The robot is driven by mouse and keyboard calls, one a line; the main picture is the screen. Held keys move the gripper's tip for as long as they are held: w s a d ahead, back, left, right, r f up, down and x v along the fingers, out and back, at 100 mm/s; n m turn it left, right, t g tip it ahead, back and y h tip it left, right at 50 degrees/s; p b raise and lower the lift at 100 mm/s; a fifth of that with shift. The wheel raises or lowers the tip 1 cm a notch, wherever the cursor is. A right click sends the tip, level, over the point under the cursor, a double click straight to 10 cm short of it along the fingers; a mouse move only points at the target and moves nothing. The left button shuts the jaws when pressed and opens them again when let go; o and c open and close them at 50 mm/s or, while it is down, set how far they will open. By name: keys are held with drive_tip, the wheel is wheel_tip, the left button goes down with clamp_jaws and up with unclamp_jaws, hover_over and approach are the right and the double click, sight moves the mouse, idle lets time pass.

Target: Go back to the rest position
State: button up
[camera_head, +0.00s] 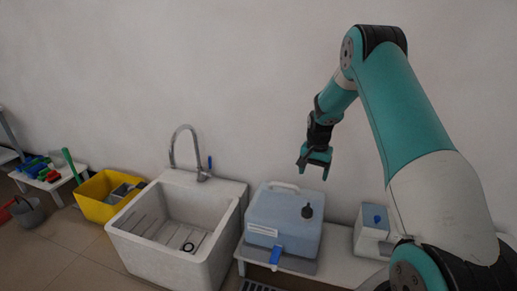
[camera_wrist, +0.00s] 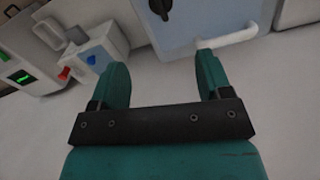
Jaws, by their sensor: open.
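My gripper (camera_head: 315,172) hangs in the air above and slightly right of a blue water container on the bench, in the head view. The wrist view shows its two teal fingers (camera_wrist: 162,85) spread apart with nothing between them. The blue container (camera_head: 285,236) has a white handle, a black cap and a blue tap at its front. Part of the container (camera_wrist: 205,18) also shows beyond the fingers in the wrist view. My teal and white arm bends up and over from the right.
A white sink (camera_head: 150,262) with a curved tap (camera_head: 173,145) stands left of the container. A yellow bin (camera_head: 92,205) and a small table (camera_head: 50,180) are farther left. A white box (camera_head: 371,232) with a blue knob is on the right. The air around my gripper is clear.

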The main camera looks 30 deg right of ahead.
drive_tip(key=shift+a, duration=0.1)
drive_tip(key=s+a+r+n+t+y, duration=0.1)
drive_tip(key=s+a+r+n, duration=0.3)
drive_tip(key=a+r, duration=0.6)
drive_tip(key=s+a+r+n+y, duration=0.1)
drive_tip(key=s+a+r+n, duration=0.35)
drive_tip(key=a, duration=0.95)
drive_tip(key=s+a+r+n+y, duration=0.1)
drive_tip(key=s+a+r+n, duration=0.2)
drive_tip(key=s+a, duration=0.3)
drive_tip(key=s+a+r+n+g, duration=0.1)
drive_tip(key=s+a+r+n, duration=0.25)
drive_tip(key=s, duration=0.35)
drive_tip(key=s+a+r+n+y, duration=0.1)
drive_tip(key=s+a+r+n, duration=0.2)
drive_tip(key=s, duration=0.4)
wheel_tip(320, 180, up, 22)
drive_tip(key=a+p, duration=0.1)
drive_tip(key=p, duration=2.1)
drive_tip(key=shift+a+f+n+p, duration=0.2)
drive_tip(key=shift+f+n+p, duration=0.05)
drive_tip(key=shift+n+p, duration=0.05)
